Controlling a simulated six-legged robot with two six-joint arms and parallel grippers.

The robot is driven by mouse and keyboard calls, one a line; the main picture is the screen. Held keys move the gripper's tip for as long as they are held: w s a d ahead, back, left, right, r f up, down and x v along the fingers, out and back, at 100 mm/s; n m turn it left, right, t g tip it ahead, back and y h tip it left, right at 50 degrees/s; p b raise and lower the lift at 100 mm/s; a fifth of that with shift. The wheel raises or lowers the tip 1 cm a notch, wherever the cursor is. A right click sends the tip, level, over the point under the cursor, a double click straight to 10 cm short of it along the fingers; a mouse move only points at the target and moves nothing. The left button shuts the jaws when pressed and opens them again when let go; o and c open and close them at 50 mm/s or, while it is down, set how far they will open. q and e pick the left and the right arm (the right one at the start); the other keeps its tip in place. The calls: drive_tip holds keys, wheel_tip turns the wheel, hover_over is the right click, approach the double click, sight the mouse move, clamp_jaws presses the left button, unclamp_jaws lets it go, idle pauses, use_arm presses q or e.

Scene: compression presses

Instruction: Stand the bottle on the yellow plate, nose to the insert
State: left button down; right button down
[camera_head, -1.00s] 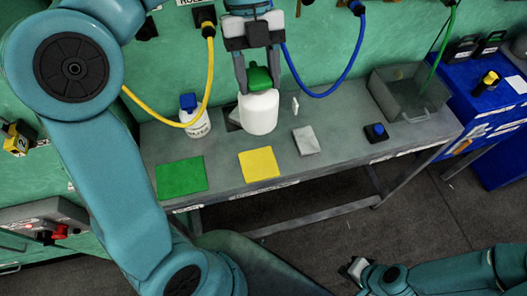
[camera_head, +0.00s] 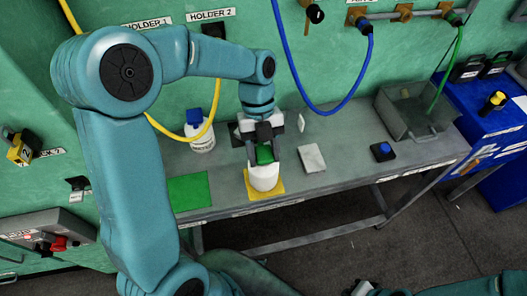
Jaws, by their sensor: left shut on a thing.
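My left gripper (camera_head: 264,151) is shut on a white bottle with a green cap (camera_head: 265,178), with its fingers at either side of the cap. The bottle is upright or nearly so over the yellow plate (camera_head: 254,193), covering most of it. Whether its base touches the plate is hard to tell. I cannot make out the bottle's nose or which thing is the insert. My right gripper (camera_head: 362,288) is at the bottom edge, mostly cut off and away from the bench; its jaws are unclear.
A green plate (camera_head: 188,191) lies left of the yellow one. A white bottle with a blue cap (camera_head: 201,137) stands behind. A pale block (camera_head: 312,158), a blue button (camera_head: 383,151) and a grey bin (camera_head: 407,117) are to the right. Blue and yellow hoses hang nearby.

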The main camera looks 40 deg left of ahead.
use_arm(q)
drive_tip(key=shift+f, duration=0.2)
drive_tip(key=shift+s+r, duration=0.15)
drive_tip(key=shift+s, duration=0.05)
drive_tip(key=shift+c, duration=2.3)
unclamp_jaws()
drive_tip(key=shift+w+f, duration=0.2)
drive_tip(key=shift+s, duration=0.15)
drive_tip(key=shift+r, duration=0.15)
drive_tip(key=v, duration=1.2)
